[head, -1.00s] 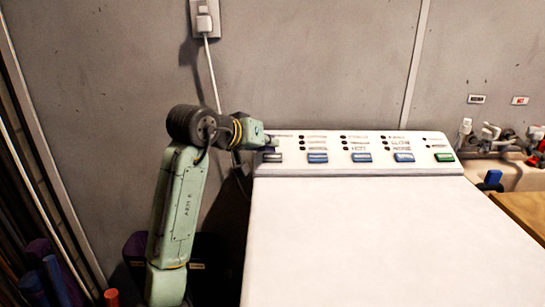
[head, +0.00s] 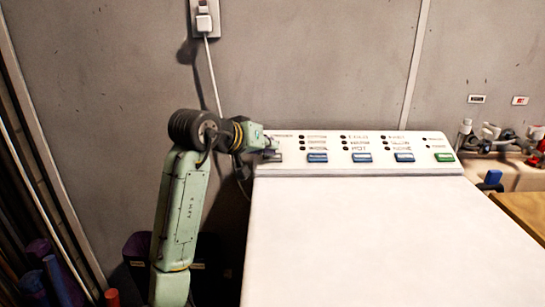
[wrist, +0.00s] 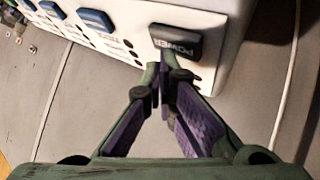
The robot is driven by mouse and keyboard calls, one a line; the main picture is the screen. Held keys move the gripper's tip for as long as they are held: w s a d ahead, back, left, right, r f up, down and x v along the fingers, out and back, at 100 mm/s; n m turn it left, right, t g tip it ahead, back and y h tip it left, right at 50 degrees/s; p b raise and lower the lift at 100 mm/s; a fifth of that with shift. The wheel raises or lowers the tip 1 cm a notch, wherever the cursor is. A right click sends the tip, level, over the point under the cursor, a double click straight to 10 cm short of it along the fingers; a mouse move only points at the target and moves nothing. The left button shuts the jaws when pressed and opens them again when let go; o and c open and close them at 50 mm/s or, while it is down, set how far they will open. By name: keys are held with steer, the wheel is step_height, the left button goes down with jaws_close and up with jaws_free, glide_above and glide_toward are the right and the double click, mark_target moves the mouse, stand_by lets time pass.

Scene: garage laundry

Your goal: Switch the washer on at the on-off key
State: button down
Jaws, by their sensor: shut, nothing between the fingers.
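The white washer (head: 380,230) has a raised control panel along its back edge. The grey on-off key (head: 272,157) is at the panel's left end. My gripper (head: 269,144) is at the panel's left end, just above and behind the key. In the wrist view my gripper (wrist: 160,74) has its fingertips together and empty, close by the key's edge. I cannot tell whether they touch it. The indicator dots on the panel look dark.
Several blue keys (head: 361,157) and a green key (head: 445,157) run along the panel to the right. A plugged-in cord (head: 213,75) hangs on the wall behind my arm. Taps and a sink (head: 510,172) are at the right. The washer top is clear.

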steer(key=shift+w+f, duration=0.15)
steer(key=shift+f, duration=0.45)
stand_by(0.8)
steer(key=shift+s+r+p, duration=0.3)
steer(key=shift+r+p, duration=0.35)
steer(key=shift+r, duration=0.2)
steer(key=shift+s+r+p, duration=0.2)
steer(key=shift+r+p, duration=0.4)
steer(key=shift+r, duration=0.2)
steer(key=r, duration=0.1)
steer(key=s+r+p, duration=0.1)
steer(key=r+p, duration=0.1)
steer(key=shift+s, duration=0.25)
steer(key=shift+r, duration=0.1)
